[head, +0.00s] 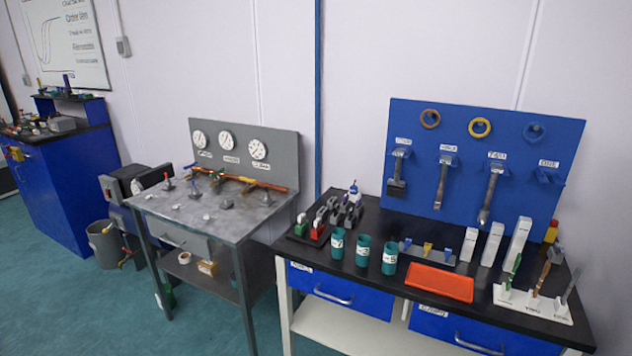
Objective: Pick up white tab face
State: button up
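I cannot tell for sure which thing is the white tab face. Three upright white blocks stand in a row on the black bench top at right: a short one (468,246), a middle one (491,246) and a taller one (519,242). Small white labels also show on the blue tool board (470,135), such as one (497,155) at its middle right. A white rack (540,306) with printed labels holds a few upright tools at the bench's front right. My gripper is not in view.
The black bench (390,283) also carries teal cups (362,250), an orange tray (440,282) and a dark rack (325,222). A grey gauge table (180,212) stands left of it. A grey bin (103,243) is farther left. Teal floor (80,310) is open at front left.

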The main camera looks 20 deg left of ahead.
aim_at(316, 223)
jog(key=i+j+u, duration=0.3)
jog(key=i+j, duration=0.95)
jog(key=i, duration=0.8)
